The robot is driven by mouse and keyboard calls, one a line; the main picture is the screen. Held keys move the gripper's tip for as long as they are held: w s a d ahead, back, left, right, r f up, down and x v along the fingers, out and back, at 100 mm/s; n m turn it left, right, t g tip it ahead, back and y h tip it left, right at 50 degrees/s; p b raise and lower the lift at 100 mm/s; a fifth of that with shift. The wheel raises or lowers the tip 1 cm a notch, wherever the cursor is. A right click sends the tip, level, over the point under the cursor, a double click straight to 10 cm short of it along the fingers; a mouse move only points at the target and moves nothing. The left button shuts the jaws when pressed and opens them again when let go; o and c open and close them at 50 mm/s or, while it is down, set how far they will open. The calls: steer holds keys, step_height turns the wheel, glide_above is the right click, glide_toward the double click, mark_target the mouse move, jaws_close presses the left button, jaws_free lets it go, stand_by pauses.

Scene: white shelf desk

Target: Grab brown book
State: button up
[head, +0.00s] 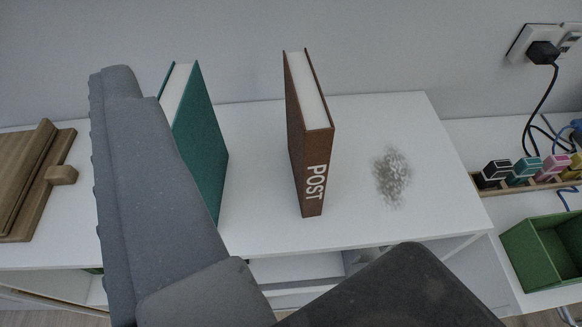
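The brown book (310,150) stands upright on the white desk top, with "POST" in white on its spine. Its pale page edges face up. My gripper (262,168) is open and empty, its grey jaw on the left and its dark jaw at the bottom right. The book shows between and beyond the jaws, and neither jaw visibly touches it. The grey jaw covers part of the green book to the left.
The green book (205,135) stands upright left of the brown one, with a gap between. A wooden object (32,180) lies at far left. A grey speckled patch (392,177) marks the desk top on the right. A green bin (545,252), small coloured items and a plugged-in cable are at far right.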

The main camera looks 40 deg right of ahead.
steer(key=d+f+m+h+b, duration=0.25)
steer(key=d+f, duration=0.35)
steer(key=f, duration=0.6)
steer(key=h+b, duration=0.3)
steer(key=h, duration=0.1)
glide_toward(322, 158)
steer(key=shift+m, duration=0.25)
steer(key=p+x, duration=0.5)
steer(key=p, duration=0.3)
steer(key=shift+w+d+r+p, duration=0.15)
steer(key=shift+w+p, duration=0.1)
steer(key=shift+p, duration=0.15)
steer(key=shift+x, duration=1.85)
steer(key=shift+a+b+x, duration=0.2)
steer(key=shift+b+x, duration=0.6)
steer(key=shift+x, duration=1.9)
steer(key=shift+w, duration=0.1)
jaws_close()
